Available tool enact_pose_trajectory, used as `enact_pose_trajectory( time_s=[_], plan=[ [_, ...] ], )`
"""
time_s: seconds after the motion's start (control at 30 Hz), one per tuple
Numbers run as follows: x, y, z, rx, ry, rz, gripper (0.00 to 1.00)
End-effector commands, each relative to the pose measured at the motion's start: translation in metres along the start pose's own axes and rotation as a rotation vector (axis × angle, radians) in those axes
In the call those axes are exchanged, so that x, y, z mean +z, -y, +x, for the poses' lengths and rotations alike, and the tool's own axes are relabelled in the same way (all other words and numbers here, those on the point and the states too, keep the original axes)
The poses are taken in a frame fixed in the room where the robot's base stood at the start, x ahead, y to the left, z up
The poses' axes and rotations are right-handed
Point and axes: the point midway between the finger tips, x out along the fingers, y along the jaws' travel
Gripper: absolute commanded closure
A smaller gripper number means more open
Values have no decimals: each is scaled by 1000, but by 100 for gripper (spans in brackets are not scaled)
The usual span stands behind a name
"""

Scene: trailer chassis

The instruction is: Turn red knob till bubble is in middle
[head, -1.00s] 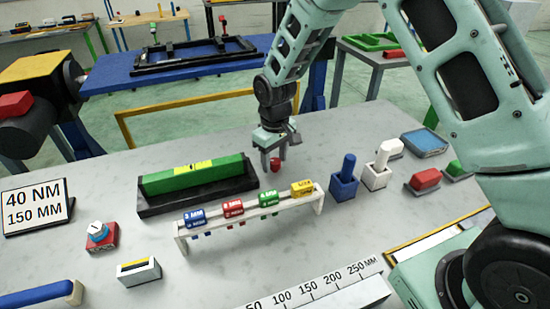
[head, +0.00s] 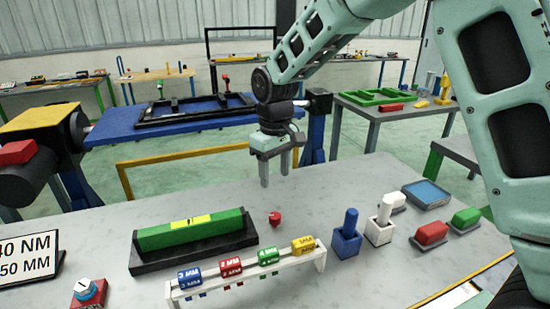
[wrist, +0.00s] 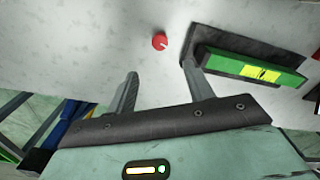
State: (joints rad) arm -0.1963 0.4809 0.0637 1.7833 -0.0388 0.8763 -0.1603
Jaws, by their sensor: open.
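The red knob (head: 274,219) stands on the grey table just off the right end of the green level. It also shows in the wrist view (wrist: 159,41). The green level (head: 190,231) lies on a black base (head: 150,263), with a yellow vial window (head: 192,221) on top. In the wrist view the level (wrist: 225,62) is at the right, and its vial (wrist: 262,74) has dark marks. The bubble's exact place is too small to tell. My gripper (head: 276,182) is open and empty, raised above and behind the knob, touching nothing. Its fingers also show in the wrist view (wrist: 160,82).
A white rack (head: 250,277) with blue, red, green and yellow labelled pieces stands in front of the level. Blue (head: 347,240) and white (head: 380,228) handled blocks stand to the right. A sign (head: 28,257) stands at left. A blue bench (head: 170,115) is behind.

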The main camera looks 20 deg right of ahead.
Motion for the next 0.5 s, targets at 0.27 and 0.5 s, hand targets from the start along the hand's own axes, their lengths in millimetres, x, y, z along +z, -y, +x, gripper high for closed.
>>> enact_pose_trajectory(
  time_s=[0.27, 0.5],
  plan=[
    [0, 0, -38, 0, -2, 1, 48],
    [0, 0, -44, 0, 0, 1, 48]
  ],
)
